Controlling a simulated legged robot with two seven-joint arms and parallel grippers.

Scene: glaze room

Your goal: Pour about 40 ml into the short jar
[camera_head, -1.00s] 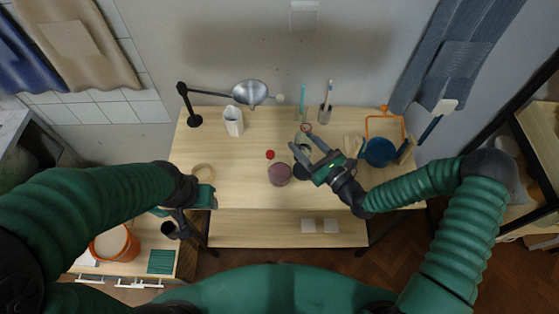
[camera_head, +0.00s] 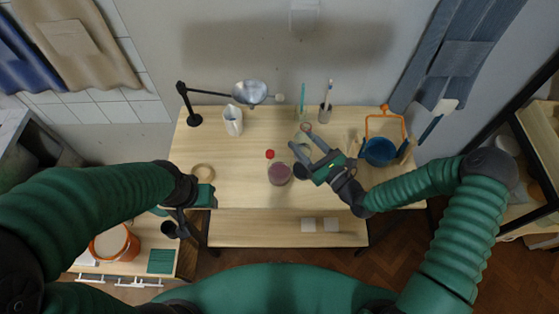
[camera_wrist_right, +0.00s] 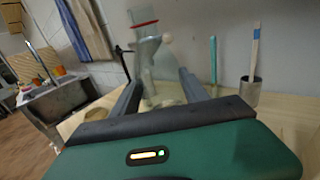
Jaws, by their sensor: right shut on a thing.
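A short round jar (camera_head: 279,175) with mauve contents stands near the middle of the table. A small red piece (camera_head: 270,154) lies just behind it. My right gripper (camera_head: 303,146) is behind and to the right of the jar, shut on a pale see-through vessel (camera_head: 304,137) that is hard to make out. In the right wrist view, clear glass with a red band (camera_wrist_right: 145,23) shows beyond the fingers; I cannot tell whether it belongs to the held vessel. My left gripper (camera_head: 183,220) hangs at the table's left front, its fingers unclear.
A white pitcher (camera_head: 233,121) and a lamp (camera_head: 249,93) stand at the back left. A brush pot (camera_head: 325,112) stands at the back, a blue bucket (camera_head: 379,151) at the right. A tan ring (camera_head: 203,172) lies at the left. The table's left middle is clear.

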